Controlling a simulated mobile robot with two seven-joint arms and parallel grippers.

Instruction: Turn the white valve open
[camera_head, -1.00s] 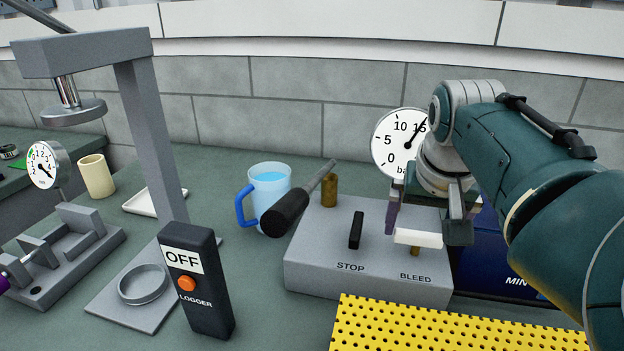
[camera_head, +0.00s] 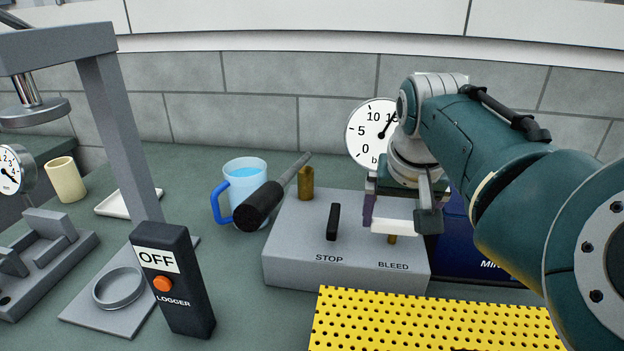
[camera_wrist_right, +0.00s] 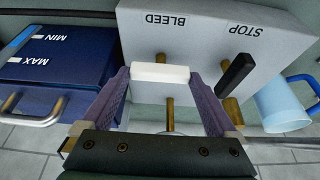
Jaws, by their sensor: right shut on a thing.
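The white valve handle (camera_head: 392,227) sits on a brass stem above the BLEED label, on the grey valve box (camera_head: 290,262). It lies crosswise in the head view. My right gripper (camera_head: 398,214) is shut on the handle, with one purple finger at each end. The right wrist view shows the white handle (camera_wrist_right: 160,73) spanning between the fingertips (camera_wrist_right: 160,80), with its brass stem beyond it. A black handle (camera_head: 333,221) stands over the STOP label on the same box. My left gripper is not in view.
A pressure gauge (camera_head: 372,134) behind the box reads between 10 and 15, partly hidden by my arm. A blue-handled mug (camera_head: 246,176) and black-gripped tool (camera_head: 262,203) are left of it. A yellow perforated panel (camera_head: 430,322) lies in front, a dark blue box (camera_head: 480,258) right.

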